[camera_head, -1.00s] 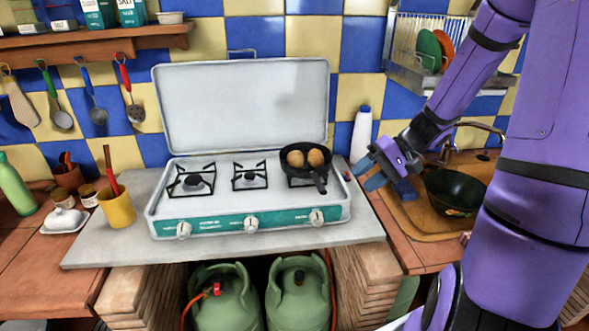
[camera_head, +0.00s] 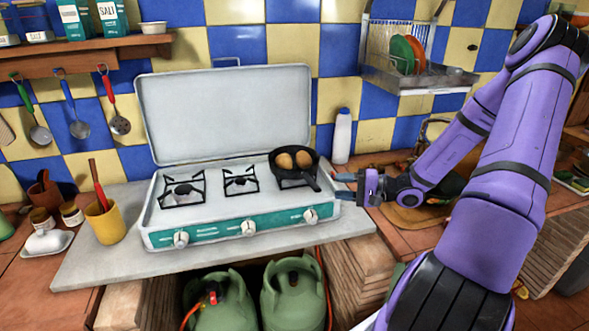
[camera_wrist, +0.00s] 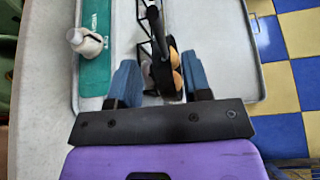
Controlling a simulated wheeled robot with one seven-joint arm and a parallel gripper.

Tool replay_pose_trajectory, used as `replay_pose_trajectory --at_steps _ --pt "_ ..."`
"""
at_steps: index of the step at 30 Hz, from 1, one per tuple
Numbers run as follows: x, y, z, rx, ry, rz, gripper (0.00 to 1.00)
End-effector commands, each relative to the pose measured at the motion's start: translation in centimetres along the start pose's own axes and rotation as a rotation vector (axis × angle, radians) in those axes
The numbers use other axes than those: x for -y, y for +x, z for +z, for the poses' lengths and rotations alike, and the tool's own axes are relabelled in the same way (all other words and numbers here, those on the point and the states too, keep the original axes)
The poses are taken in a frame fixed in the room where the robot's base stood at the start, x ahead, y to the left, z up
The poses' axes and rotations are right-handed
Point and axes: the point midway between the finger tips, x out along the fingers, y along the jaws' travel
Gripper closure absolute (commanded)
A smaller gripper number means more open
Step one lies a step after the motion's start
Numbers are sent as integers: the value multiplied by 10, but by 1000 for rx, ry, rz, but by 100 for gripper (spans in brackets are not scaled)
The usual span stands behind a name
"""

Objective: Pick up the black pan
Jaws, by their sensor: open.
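The black pan (camera_head: 294,174) sits on the right burner of the stove in the head view, holding two brown egg-like things (camera_head: 284,160). In the wrist view, a dark part of the pan (camera_wrist: 158,40) and a bit of brown show ahead of and between the two blue fingers. Nothing is held. Whether a finger touches the pan cannot be told.
The white stove (camera_head: 250,228) has an upright lid (camera_head: 225,110) behind the burners. A white bottle (camera_head: 342,137) stands behind my gripper. A yellow cup (camera_head: 105,222) with utensils stands left. A dish rack (camera_head: 425,75) hangs at the upper right.

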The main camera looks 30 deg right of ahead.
Motion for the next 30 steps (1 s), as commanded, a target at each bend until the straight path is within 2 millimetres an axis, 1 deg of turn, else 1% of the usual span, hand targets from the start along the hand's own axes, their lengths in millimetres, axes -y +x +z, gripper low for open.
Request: replay_pose_trajectory --at_steps 1,3,11,18,21,24,30 --pt "0 8 0 2 2 -2 55" --pt "0 18 0 3 2 -1 55" --pt "0 35 0 1 2 0 55" --pt "-3 68 -2 3 3 0 55" --pt "-3 78 -2 3 2 1 55" --pt "-2 81 -3 1 1 1 55" --pt "-2 82 -3 0 1 2 55"
